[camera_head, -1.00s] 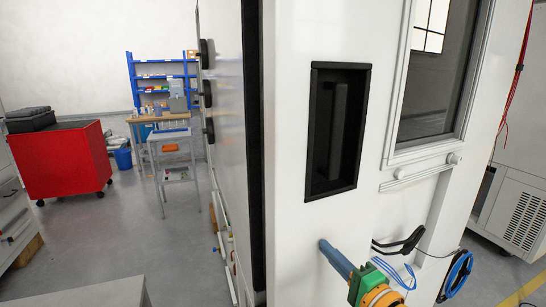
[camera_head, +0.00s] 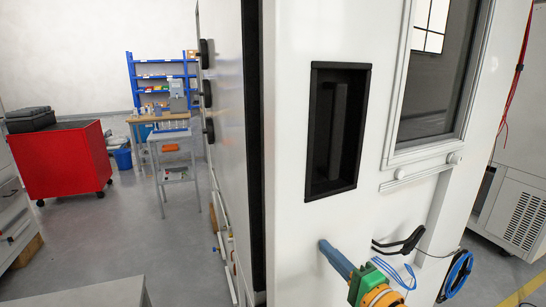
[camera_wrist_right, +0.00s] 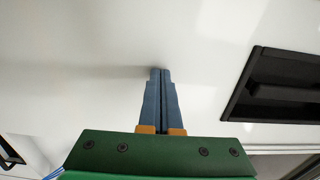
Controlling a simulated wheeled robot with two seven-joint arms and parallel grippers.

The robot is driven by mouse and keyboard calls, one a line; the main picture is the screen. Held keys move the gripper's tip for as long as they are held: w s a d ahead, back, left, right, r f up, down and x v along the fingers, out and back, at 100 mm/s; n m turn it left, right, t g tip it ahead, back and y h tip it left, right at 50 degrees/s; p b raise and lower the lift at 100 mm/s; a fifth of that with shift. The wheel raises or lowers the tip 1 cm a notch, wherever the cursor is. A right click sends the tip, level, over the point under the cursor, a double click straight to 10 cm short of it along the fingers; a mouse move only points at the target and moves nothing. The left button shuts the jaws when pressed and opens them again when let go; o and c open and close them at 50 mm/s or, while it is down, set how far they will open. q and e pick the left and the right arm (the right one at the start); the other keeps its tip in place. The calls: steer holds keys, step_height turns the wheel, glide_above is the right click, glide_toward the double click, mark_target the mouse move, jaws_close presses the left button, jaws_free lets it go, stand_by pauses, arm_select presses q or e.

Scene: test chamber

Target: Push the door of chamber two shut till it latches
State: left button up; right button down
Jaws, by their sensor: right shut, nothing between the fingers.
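The chamber door (camera_head: 290,150) is a large white panel with a recessed black handle (camera_head: 333,130) and a framed window (camera_head: 440,80). A black strip (camera_head: 252,150) runs along its left edge, beside the chamber's white side wall (camera_head: 225,100). I cannot tell whether the latch is engaged. My right gripper (camera_head: 322,243) is shut and empty, its blue fingers pointing at the door face, below the handle. In the right wrist view the closed fingertips (camera_wrist_right: 160,70) reach the white panel and seem to touch it; the handle recess (camera_wrist_right: 275,85) is to their right. My left gripper is not in view.
A red cart (camera_head: 62,160) stands at the far left, with a workbench (camera_head: 160,120) and blue shelving (camera_head: 160,75) behind. The floor at left is mostly clear.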

steer(key=shift+w, duration=0.15)
steer(key=shift+b+x, duration=0.6)
steer(key=shift+x, duration=2.55)
steer(key=shift+s+r, duration=0.1)
steer(key=shift+s, duration=0.1)
steer(key=p, duration=0.4)
glide_toward(314, 235)
steer(key=w+f, duration=0.3)
steer(key=shift+w+d+r, duration=0.2)
steer(key=shift+w+d, duration=0.05)
steer(key=shift+d, duration=0.05)
